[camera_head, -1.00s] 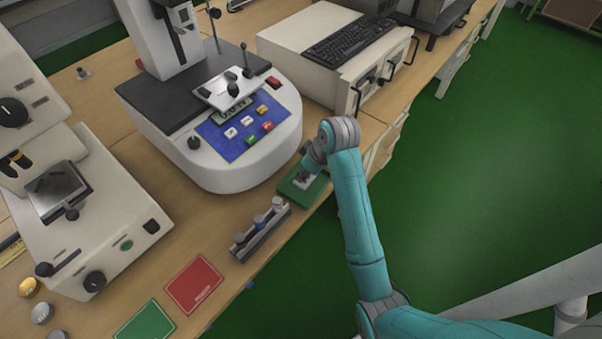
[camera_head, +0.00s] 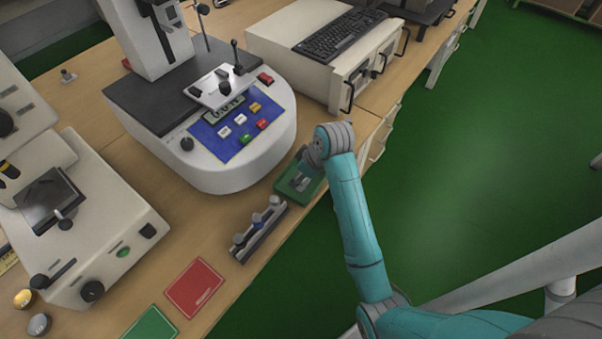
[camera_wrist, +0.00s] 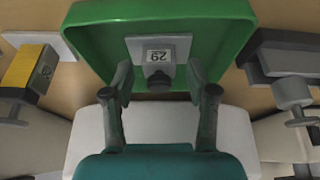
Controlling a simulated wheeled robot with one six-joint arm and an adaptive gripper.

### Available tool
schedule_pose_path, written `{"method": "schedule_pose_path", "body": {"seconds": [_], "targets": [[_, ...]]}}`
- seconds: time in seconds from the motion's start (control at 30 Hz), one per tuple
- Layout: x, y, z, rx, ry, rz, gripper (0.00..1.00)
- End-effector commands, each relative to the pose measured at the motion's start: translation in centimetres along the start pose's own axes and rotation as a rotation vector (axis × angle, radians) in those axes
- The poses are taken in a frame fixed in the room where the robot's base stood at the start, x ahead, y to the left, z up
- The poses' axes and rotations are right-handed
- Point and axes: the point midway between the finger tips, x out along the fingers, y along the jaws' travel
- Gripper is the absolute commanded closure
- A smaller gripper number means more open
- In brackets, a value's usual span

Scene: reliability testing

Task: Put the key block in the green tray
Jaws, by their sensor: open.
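The green tray (camera_head: 284,187) lies near the front edge of the bench, below my gripper (camera_head: 303,179). It also fills the top of the wrist view (camera_wrist: 85,35), with raised walls. A light grey block with a number label and a dark knob, apparently the key block (camera_wrist: 178,43), sits inside the tray. In the head view my gripper partly hides the tray and block. In the wrist view my gripper (camera_wrist: 161,76) is open, one finger to each side of the dark knob, with visible gaps between the fingers and the block.
A rack with several knobbed pieces (camera_head: 258,232) stands left of the tray. A red mat (camera_head: 194,288) and a green mat (camera_head: 150,324) lie farther left. The white tester (camera_head: 225,176) stands close behind the tray. A yellow-and-grey piece (camera_wrist: 28,72) shows in the wrist view.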

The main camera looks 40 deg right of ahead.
Motion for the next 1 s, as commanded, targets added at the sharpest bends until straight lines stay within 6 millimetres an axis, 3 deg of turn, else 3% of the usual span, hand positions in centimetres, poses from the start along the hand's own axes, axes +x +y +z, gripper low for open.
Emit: {"method": "schedule_pose_path", "body": {"seconds": [0.17,0.53,1.0], "targets": [[-1.5,0.1,-0.2,0.001,0.003,0.003,0.42],[-6.8,0.1,-0.1,0.000,0.003,0.002,0.42],[-7.7,0.0,-0.1,0.000,0.002,0.002,0.42]]}}
